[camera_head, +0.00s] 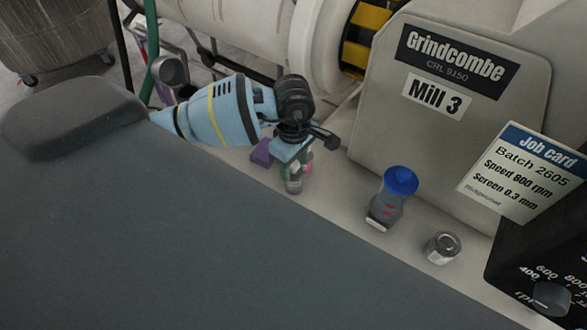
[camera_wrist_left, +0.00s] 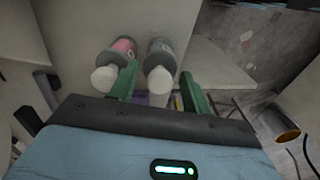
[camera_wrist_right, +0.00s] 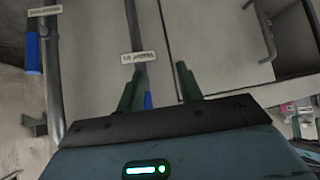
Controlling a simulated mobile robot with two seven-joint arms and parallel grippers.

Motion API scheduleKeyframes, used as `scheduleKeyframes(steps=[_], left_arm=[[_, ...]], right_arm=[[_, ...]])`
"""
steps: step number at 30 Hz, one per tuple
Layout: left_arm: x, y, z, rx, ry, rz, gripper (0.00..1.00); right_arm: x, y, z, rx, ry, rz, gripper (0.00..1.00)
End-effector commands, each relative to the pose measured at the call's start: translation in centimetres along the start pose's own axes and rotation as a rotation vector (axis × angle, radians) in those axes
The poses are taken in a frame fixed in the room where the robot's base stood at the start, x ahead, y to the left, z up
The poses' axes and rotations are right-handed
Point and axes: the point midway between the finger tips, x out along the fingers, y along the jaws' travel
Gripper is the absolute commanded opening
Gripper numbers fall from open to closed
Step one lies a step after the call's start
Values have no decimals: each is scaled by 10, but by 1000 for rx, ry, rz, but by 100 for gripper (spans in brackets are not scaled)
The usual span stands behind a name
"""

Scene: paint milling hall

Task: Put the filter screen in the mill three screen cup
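I cannot make out a filter screen for certain in any view. A grey round cup-like part (camera_head: 172,70) sits by the machine at the upper left in the head view; I cannot tell whether it is the screen cup. My left gripper (camera_head: 297,168) is over the ledge in front of Mill 3, among small bottles. In the left wrist view its green fingers (camera_wrist_left: 160,88) are apart, with a grey white-capped bottle (camera_wrist_left: 160,57) showing between them and a pink-banded bottle (camera_wrist_left: 120,52) to the left. My right gripper (camera_wrist_right: 158,88) is open; it is outside the head view.
The ledge also carries a purple block (camera_head: 262,152), a blue-capped bottle (camera_head: 388,203) and a small metal can (camera_head: 442,247). The Mill 3 housing (camera_head: 430,150) stands behind, with a job card (camera_head: 525,172). In the right wrist view, a blue-handled lever (camera_wrist_right: 33,52) hangs at left.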

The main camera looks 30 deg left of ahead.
Motion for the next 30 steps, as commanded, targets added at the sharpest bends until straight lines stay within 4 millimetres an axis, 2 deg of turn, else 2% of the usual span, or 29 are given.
scheduleKeyframes(steps=[1,9,11,23,30], left_arm=[[0,0,0,0,0,0,41],[0,0,0,-1,0,0,5],[0,0,0,-1,0,0,0],[-2,0,0,-1,0,2,0],[-18,1,-1,-2,0,3,0]], right_arm=[[0,0,0,0,-1,0,36],[0,0,0,0,0,0,36],[0,0,0,0,0,0,36],[-1,0,-2,0,5,0,36],[0,-1,2,2,-4,-1,36]])
